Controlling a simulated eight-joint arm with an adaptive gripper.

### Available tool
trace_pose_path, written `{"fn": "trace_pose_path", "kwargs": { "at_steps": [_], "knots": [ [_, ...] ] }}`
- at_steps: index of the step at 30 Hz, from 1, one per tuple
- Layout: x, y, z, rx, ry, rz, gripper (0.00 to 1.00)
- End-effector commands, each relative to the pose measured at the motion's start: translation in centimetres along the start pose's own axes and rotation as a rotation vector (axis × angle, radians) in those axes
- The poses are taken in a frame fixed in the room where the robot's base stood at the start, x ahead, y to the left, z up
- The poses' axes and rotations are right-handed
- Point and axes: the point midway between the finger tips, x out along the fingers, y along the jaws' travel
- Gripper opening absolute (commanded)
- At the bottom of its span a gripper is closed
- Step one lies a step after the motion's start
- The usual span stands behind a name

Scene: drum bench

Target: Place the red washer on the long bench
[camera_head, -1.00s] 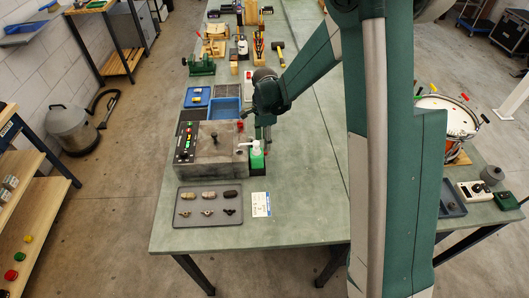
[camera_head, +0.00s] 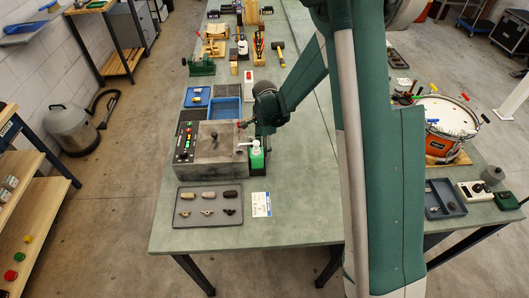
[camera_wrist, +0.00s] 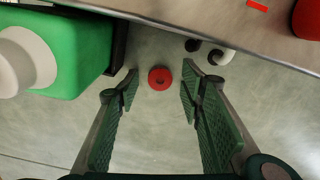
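The red washer (camera_wrist: 160,78) is a small ring with a dark hole, and it appears to lie flat on the grey-green surface of the long bench (camera_head: 300,190). In the wrist view it shows between and slightly beyond my fingertips. My gripper (camera_wrist: 158,96) is open, with a green ribbed pad on each side and clear gaps to the washer. Nothing is held. In the head view my wrist hangs beside the green bottle; the fingertips and washer cannot be made out there.
A grey tray (camera_head: 208,220) with several small parts and a white card (camera_head: 261,204) lie in front. The bench's middle is clear.

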Motion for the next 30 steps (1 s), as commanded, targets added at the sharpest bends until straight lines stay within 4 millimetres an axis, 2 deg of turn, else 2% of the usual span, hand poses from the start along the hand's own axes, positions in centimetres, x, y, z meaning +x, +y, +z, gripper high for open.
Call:
{"fn": "trace_pose_path", "kwargs": {
  "at_steps": [11, 17, 30],
  "knots": [
    [-0.03, 0.0, 0.0, 0.0, 0.0, 0.0, 0.38],
    [-0.03, 0.0, 0.0, 0.0, 0.0, 0.0, 0.18],
    [-0.15, 0.0, 0.0, 0.0, 0.0, 0.0, 0.16]
  ]
}}
